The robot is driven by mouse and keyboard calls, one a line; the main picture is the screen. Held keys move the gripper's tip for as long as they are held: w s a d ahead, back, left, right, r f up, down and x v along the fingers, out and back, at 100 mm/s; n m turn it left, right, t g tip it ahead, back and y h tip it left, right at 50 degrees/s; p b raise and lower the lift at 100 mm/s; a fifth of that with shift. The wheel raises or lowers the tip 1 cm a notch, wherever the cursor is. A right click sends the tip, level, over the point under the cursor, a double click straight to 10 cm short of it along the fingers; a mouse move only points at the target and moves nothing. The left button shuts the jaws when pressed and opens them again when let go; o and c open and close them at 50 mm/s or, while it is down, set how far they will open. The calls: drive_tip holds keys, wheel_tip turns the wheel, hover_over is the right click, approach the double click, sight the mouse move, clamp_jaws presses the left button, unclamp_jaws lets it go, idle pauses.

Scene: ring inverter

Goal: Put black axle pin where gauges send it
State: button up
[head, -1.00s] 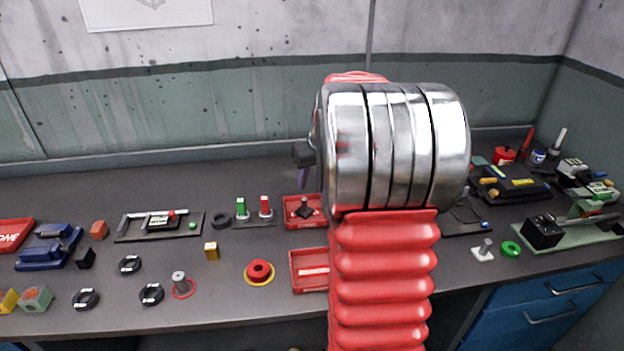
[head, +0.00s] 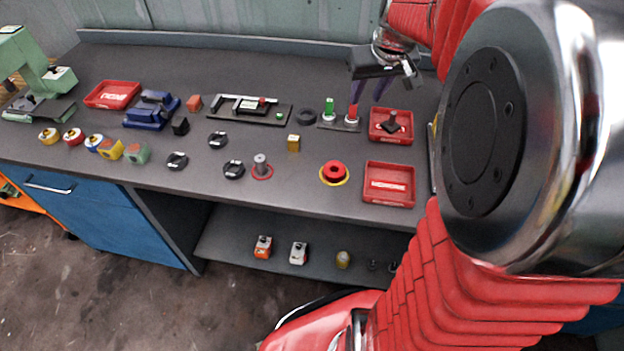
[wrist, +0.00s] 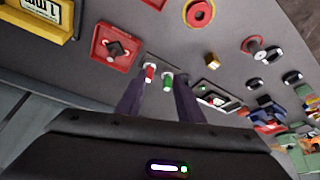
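A black piece with a short upright stem (head: 392,122), which may be the black axle pin, sits in a red tray (head: 374,136); it also shows in the wrist view (wrist: 117,48). Left of that tray, a small plate (head: 339,126) holds a green peg (head: 329,106) and a red peg (head: 352,113), perhaps the gauges. My gripper (head: 369,98) points down above the pegs, fingers apart. In the wrist view, the red peg (wrist: 150,73) and green peg (wrist: 168,81) appear between the open fingers (wrist: 158,100), with nothing held.
A second red tray (head: 389,199) lies in front, its label unclear. A labelled red tray (head: 112,95) is at far left.

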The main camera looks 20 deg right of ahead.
drive_tip(key=s+a+n+t+y, duration=0.1)
drive_tip(key=s+a+n, duration=0.1)
drive_tip(key=s+a, duration=1.6)
drive_tip(key=a, duration=0.3)
drive_tip(key=shift+a, duration=0.3)
drive_tip(key=shift+s, duration=0.1)
